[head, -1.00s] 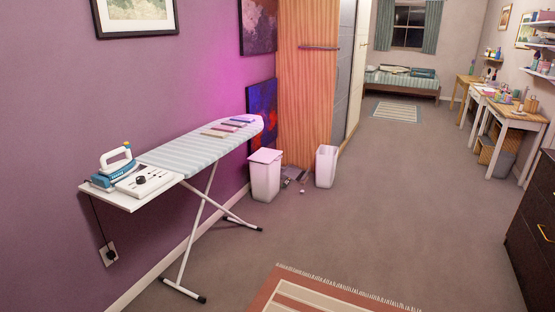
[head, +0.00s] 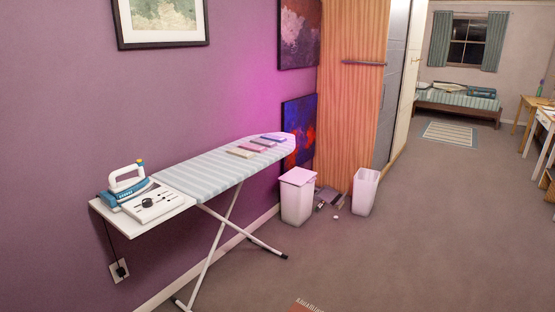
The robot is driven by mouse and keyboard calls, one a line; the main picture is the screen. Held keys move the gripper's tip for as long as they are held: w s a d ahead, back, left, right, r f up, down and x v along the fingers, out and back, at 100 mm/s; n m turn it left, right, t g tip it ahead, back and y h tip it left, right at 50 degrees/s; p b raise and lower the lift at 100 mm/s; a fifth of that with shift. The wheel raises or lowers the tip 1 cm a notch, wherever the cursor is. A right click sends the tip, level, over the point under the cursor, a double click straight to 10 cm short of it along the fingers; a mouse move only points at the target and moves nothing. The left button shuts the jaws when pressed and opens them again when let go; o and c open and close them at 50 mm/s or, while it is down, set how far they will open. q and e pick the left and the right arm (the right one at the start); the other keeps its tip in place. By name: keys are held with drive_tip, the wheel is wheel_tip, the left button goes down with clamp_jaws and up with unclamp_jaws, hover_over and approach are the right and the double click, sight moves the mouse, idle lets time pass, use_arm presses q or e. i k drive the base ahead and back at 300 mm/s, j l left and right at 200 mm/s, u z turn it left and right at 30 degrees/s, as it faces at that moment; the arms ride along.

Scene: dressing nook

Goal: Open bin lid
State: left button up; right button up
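A white bin (head: 297,203) stands on the floor just past the far end of the ironing board, near the purple wall. Its flat pinkish lid (head: 298,176) lies shut across the top. A second white bin (head: 365,192) stands to its right, with an open top and no lid on it. Neither of my grippers shows in the head view.
An ironing board (head: 215,177) with an iron (head: 127,184) and folded cloths stands along the left wall. Small litter (head: 330,202) lies between the bins. A wooden wardrobe (head: 350,110) stands behind them.

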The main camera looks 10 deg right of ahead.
sight(297, 176)
drive_tip(key=i+l+z, duration=0.75)
drive_tip(key=i+z, duration=0.25)
drive_tip(key=i, duration=0.2)
drive_tip(key=i+z, duration=0.3)
drive_tip(key=i, duration=0.9)
drive_tip(key=i+l+u, duration=0.1)
drive_tip(key=i, duration=0.6)
drive_tip(key=i+l, duration=0.15)
drive_tip(key=i, duration=0.6)
